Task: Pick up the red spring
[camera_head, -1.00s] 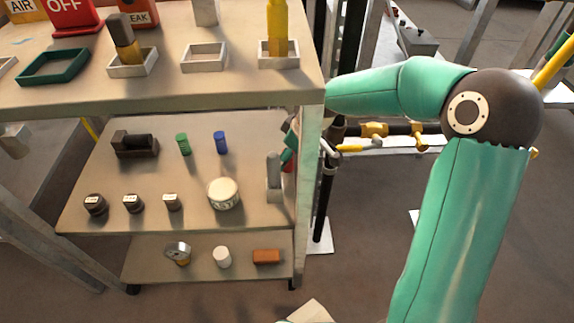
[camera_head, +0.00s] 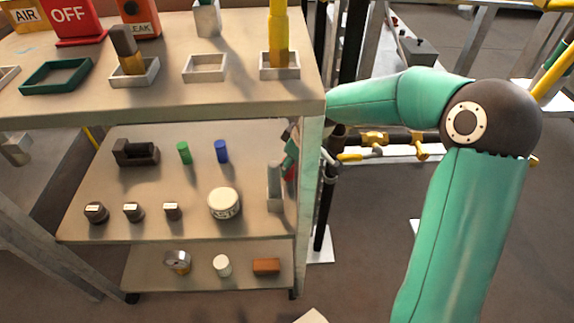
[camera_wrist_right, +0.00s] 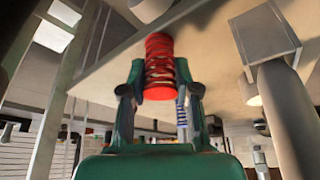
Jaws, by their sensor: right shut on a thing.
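The red spring (camera_wrist_right: 160,66) stands between the two fingers of my right gripper (camera_wrist_right: 160,88) in the right wrist view. The fingers are shut on it, one on each side. In the head view, my right gripper (camera_head: 290,150) is at the right end of the middle shelf, partly hidden by the rack's post. Only a small part of the red spring (camera_head: 289,172) shows there. A green spring (camera_head: 184,153) and a blue spring (camera_head: 221,151) stand to the left on the same shelf. My left gripper is not in view.
The rack's post (camera_head: 309,170) is close to my right gripper. The top shelf (camera_head: 200,95) lies above it. A grey upright block (camera_head: 275,187) and a white round tin (camera_head: 224,202) stand nearby on the middle shelf. Pipes with yellow handles (camera_head: 375,139) are behind my arm.

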